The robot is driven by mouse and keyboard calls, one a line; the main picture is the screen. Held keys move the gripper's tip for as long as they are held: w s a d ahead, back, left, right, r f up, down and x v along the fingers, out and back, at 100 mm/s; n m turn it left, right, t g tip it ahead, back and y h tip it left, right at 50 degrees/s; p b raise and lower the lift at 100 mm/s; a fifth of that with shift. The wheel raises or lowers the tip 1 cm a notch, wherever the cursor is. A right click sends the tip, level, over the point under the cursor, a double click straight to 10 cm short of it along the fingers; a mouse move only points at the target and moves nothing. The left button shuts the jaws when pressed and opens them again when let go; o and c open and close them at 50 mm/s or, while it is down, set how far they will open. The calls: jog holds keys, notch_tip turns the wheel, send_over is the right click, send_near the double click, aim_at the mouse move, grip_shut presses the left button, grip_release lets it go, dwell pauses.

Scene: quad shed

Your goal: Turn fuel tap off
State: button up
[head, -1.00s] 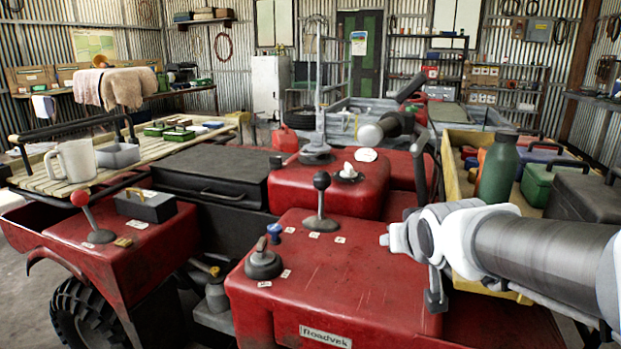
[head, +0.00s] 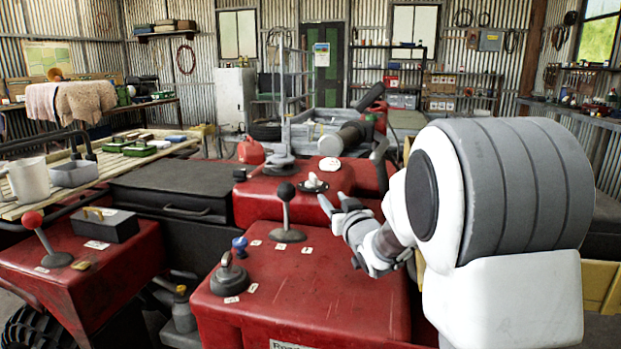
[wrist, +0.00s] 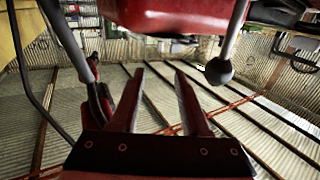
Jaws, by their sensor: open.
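I cannot tell for sure which fitting is the fuel tap. On the red front housing (head: 330,290) are a dark round cap with a small lever (head: 229,276), a blue knob (head: 240,246) and a black-ball lever (head: 286,212). A pale knob on a dark plate (head: 314,183) sits on the red housing behind. My gripper (head: 335,200) is open and empty over the right part of the red bodywork, right of the black-ball lever. In the wrist view, upside down, my open fingers (wrist: 158,66) have nothing between them; a ball-ended lever (wrist: 219,71) shows to their right.
A red-ball lever (head: 36,226) and a grey box (head: 107,224) stand on the left fender. A black case (head: 173,189), a red can (head: 251,150) and a wooden rack (head: 27,205) lie behind. My arm hides the right side. Space above the front housing is clear.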

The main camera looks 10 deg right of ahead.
aim_at(316, 180)
jog(key=w, duration=0.5)
jog(key=w+a+b, duration=0.1)
jog(key=w, duration=0.5)
jog(key=w+a+b, duration=0.1)
jog(key=w, duration=0.4)
jog(key=shift+w+a, duration=0.1)
jog(key=shift+w, duration=0.25)
grip_shut()
